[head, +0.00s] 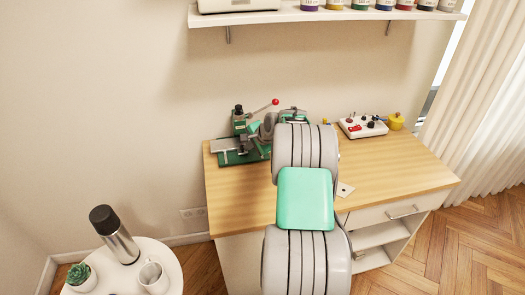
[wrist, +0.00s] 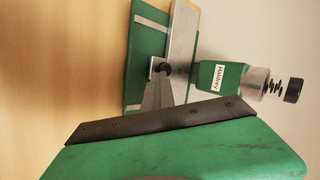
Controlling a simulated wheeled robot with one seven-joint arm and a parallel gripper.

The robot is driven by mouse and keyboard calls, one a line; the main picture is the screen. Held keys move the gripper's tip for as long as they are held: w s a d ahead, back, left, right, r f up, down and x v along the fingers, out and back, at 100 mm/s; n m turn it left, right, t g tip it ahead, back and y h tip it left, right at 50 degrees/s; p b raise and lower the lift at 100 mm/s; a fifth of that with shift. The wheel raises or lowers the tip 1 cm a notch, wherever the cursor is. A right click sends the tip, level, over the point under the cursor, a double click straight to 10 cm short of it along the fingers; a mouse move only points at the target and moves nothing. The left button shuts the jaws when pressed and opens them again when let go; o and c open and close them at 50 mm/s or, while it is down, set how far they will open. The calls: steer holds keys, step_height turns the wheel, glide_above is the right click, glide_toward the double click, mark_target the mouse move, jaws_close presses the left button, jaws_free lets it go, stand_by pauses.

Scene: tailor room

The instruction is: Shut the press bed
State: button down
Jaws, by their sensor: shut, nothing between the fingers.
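The green press (head: 243,150) stands at the back left of the wooden worktop. Its pale metal bed plate (head: 228,145) sticks out to the left over the green base. In the wrist view, the plate (wrist: 184,35) is a metal strip beside the green base (wrist: 147,45), with a labelled green part (wrist: 220,75) to its right. My gripper (wrist: 160,69) shows its tapered grey fingers together and empty, tips at the plate's near end; I cannot tell whether they touch. My arm hides the gripper and the press's right side in the head view.
A white control box (head: 363,127) and a yellow object (head: 396,121) sit at the worktop's (head: 400,172) back right. A shelf (head: 340,14) hangs above. A round white table (head: 172,270) with a flask (head: 122,245), mug (head: 153,275) and plant stands front left.

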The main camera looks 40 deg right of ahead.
steer(key=shift+w+a, duration=0.15)
steer(key=shift+a, duration=0.05)
